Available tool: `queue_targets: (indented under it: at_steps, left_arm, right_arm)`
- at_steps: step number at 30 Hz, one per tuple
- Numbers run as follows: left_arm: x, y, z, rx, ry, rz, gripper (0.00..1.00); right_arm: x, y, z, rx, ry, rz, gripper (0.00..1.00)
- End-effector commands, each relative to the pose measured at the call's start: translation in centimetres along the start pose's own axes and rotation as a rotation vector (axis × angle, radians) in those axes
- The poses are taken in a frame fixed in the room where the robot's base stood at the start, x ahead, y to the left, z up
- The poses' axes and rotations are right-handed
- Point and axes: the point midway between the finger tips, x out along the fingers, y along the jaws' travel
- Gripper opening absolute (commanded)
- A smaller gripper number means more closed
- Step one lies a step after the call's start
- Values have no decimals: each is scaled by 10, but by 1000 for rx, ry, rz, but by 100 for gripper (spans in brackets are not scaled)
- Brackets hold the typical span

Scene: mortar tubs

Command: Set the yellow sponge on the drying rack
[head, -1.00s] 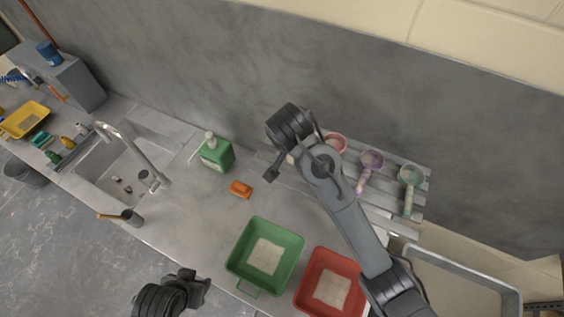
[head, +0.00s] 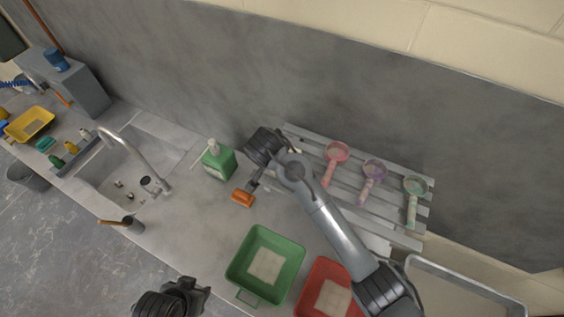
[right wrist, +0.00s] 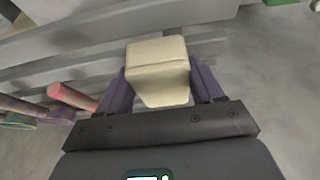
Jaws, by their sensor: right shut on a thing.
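The sponge (right wrist: 158,72), a pale cream-yellow block, is held between the two purple-grey fingers of my right gripper (right wrist: 160,82) in the right wrist view. Grey slats of the drying rack show behind it; I cannot tell whether it touches them. In the head view the drying rack (head: 388,209) lies at centre right against the back wall. My right wrist is at the rack's left end there, and its arm hides part of the rack. My left gripper (head: 200,296) is at the bottom edge, away from the rack; its fingers are unclear.
Pink (head: 336,152), purple (head: 374,169) and green (head: 415,187) scoops lie on the rack. A green soap bottle (head: 219,161) and an orange block (head: 242,198) stand left of my right wrist. Green (head: 240,262) and red (head: 312,283) tubs sit in front. A sink lies left.

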Motion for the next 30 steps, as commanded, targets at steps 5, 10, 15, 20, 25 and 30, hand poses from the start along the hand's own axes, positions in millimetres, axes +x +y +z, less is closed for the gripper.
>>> queue_targets:
  at_steps: [5,10,15,20,25,30]
  left_arm:
    - [0,2,0,-6,1,5,43]
    - [0,2,0,-7,1,5,43]
    - [0,1,0,-5,0,4,43]
    - [0,0,0,0,-1,0,43]
    - [1,-1,1,5,-1,-4,43]
    - [3,-1,1,6,-2,-5,43]
  right_arm:
    - [1,0,0,0,0,0,42]
    - [2,0,1,0,0,0,42]
    - [3,0,2,0,0,0,85]
    - [3,0,1,0,0,0,92]
    - [2,0,1,0,0,-1,92]
    - [-5,-1,0,-1,2,-3,92]
